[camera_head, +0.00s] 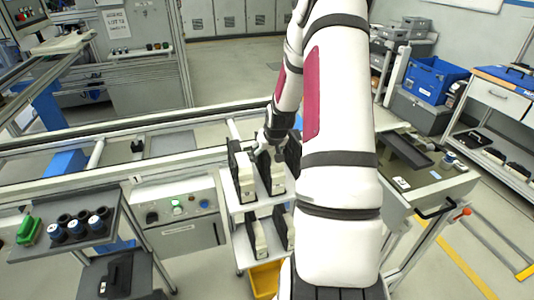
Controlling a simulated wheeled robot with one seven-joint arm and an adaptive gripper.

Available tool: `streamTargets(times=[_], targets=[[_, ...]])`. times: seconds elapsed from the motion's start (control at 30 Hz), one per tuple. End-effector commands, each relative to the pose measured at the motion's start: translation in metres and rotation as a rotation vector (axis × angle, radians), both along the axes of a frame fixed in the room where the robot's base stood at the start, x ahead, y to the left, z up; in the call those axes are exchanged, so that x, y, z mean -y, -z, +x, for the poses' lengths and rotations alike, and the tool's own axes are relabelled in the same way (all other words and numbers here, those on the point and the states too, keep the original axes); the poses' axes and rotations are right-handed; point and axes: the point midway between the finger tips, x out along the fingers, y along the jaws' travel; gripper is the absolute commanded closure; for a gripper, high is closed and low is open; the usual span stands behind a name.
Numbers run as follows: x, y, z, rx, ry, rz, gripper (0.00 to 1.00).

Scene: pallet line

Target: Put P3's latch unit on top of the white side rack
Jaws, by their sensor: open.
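The white side rack (238,206) stands below the conveyor rail near the middle, with two tiers. Black-and-cream latch units stand upright on its top tier, one at the left (243,174) and one beside it to the right (271,176). Part of another dark one shows behind my arm. More units (257,238) stand on the lower tier. My gripper (266,150) is open, just over the top-tier units at their back; I cannot tell whether it touches one. No P3 label is readable, so I cannot tell which unit is P3's. My arm hides the rack's right side.
A conveyor frame (170,158) runs across behind the rack. A control box (180,213) with buttons stands left of it. A grey cart (72,243) holds dark cups and a green item. A yellow bin (265,280) sits below the rack. A workbench (440,185) is at right.

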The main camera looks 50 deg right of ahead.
Motion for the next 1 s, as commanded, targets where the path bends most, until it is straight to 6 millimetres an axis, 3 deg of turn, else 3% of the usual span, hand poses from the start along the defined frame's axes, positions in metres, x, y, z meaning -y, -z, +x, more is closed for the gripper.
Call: streamTargets(times=[0.5, 0.77, 0.87, 1.0], targets=[[-0.023, -0.083, -0.042, 0.001, 0.002, -0.002, 0.38], [-0.032, -0.104, -0.050, -0.001, -0.003, -0.002, 0.38], [-0.047, -0.118, -0.046, -0.011, -0.029, -0.012, 0.38], [-0.096, -0.159, -0.039, -0.039, -0.103, -0.043, 0.38]])
